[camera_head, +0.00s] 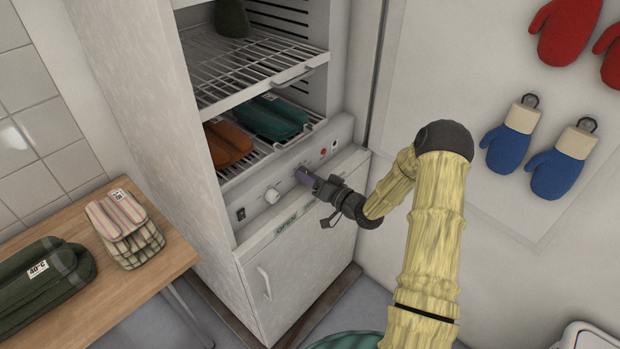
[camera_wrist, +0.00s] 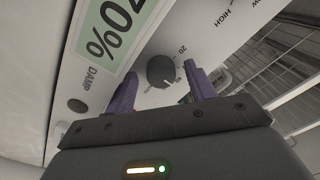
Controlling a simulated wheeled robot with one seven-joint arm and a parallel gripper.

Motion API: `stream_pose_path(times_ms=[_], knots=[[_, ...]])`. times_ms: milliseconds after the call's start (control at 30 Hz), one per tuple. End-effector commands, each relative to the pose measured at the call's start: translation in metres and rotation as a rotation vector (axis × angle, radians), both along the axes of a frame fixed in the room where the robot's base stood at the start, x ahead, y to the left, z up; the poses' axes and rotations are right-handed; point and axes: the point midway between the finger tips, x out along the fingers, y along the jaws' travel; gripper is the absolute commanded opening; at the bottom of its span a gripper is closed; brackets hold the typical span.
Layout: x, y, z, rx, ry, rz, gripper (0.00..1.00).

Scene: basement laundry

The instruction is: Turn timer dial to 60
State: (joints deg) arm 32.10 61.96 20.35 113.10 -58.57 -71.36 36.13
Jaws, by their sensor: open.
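The timer dial (camera_wrist: 160,72) is a dark round knob on the pale control panel in the wrist view. The number 20 shows beside it, with other scale marks partly hidden. I cannot read where its pointer stands. My gripper (camera_wrist: 161,80) is open, with one purple finger on each side of the dial; I cannot tell whether either touches it.
A white knob (camera_head: 271,195) is left of my gripper. Above the panel are wire racks (camera_head: 262,72) with orange mitts (camera_head: 228,142) and teal mitts (camera_head: 270,118). A wooden table (camera_head: 130,280) with folded mitts stands left. Blue mitts (camera_head: 556,170) hang on the right wall.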

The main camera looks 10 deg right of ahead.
Motion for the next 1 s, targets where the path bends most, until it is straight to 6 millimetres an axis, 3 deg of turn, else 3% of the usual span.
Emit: stream_pose_path(times_ms=[267, 1000], knots=[[-0.023, -0.018, -0.001, 0.0, 0.002, -0.003, 0.55], [-0.134, -0.099, 0.0, 0.001, 0.001, -0.004, 0.55]])
